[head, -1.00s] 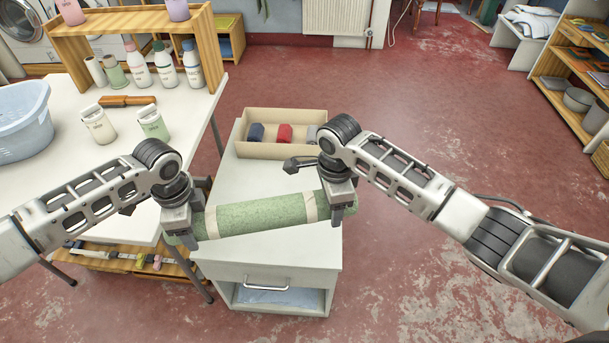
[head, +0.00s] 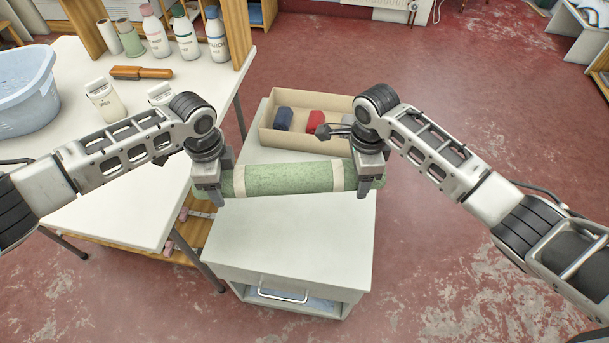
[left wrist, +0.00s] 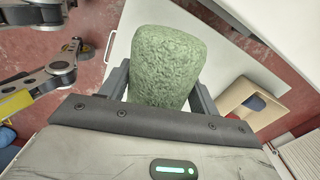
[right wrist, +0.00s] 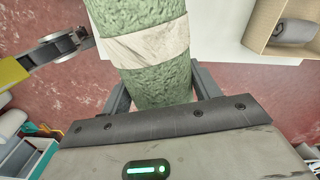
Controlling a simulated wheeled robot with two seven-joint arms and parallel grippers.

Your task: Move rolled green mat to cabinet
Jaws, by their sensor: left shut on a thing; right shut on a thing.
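The rolled green mat (head: 290,179), bound with two pale bands, is held level above the white cabinet (head: 300,232). My left gripper (head: 210,190) is shut on its left end, and my right gripper (head: 368,187) is shut on its right end. In the left wrist view the mat's green end (left wrist: 165,65) sits between the fingers. In the right wrist view the mat (right wrist: 150,50) and a pale band show between the fingers. The mat hides part of the cabinet top, and I cannot tell whether it touches it.
An open cardboard box (head: 275,137) with dark blue, red and grey rolls stands on the back of the cabinet. On the left, a white table (head: 60,75) holds a light blue basin (head: 25,95), a brush (head: 141,73) and several bottles. Red floor is free on the right.

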